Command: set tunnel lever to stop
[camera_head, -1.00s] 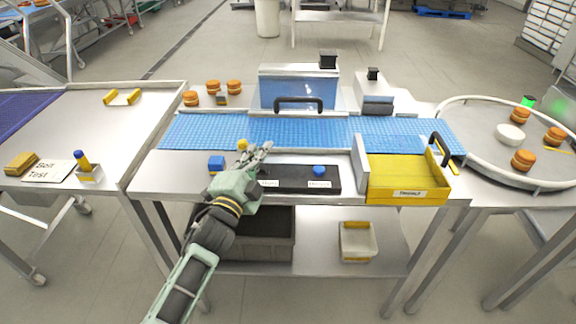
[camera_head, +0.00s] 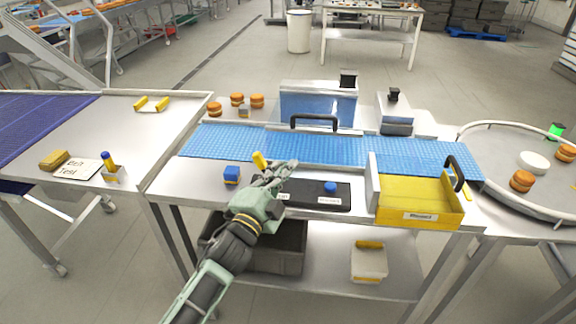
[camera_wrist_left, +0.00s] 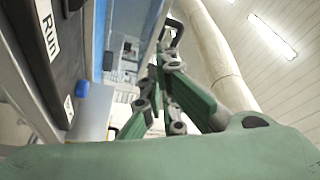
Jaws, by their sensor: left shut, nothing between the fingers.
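A black panel (camera_head: 305,193) lies on the front ledge of the middle table, with a white label near each end. A blue knob (camera_head: 330,187) stands on it near the right label. In the wrist view the near label (camera_wrist_left: 47,30) reads "Run"; the blue knob (camera_wrist_left: 82,88) shows by the farther label, whose words I cannot read. My left gripper (camera_head: 287,168) is shut and empty above the panel's left end, left of the knob and apart from it. It hides part of the panel. My right gripper is not in view.
A yellow bin (camera_head: 425,218) and an upright plate (camera_head: 373,182) stand right of the panel.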

